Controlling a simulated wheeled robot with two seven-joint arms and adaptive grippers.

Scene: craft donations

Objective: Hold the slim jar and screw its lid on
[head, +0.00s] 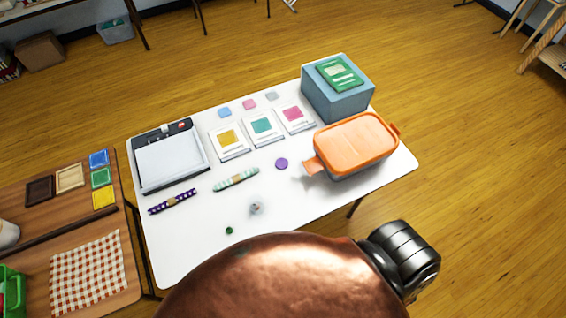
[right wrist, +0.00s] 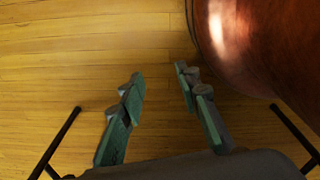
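A small, clear, pale object, which looks like the slim jar (head: 257,208), stands near the front middle of the white table in the head view. Its outline is faint and I cannot make out its mouth. A small dark green round piece (head: 229,230), perhaps its lid, lies apart from it, to the left and nearer. A purple disc (head: 281,164) lies flat farther back. My right gripper (right wrist: 158,88) shows in the right wrist view with its two fingers apart, empty, over bare wooden floor, away from the jar. My left gripper is in neither view.
The white table (head: 180,245) also bears an orange-lidded box (head: 355,138), a blue box (head: 338,95), sample cards (head: 263,128), a paper trimmer (head: 170,160) and two patterned rolls (head: 236,180), (head: 172,201). A wooden table (head: 30,265) adjoins at left. My body hides the near edge.

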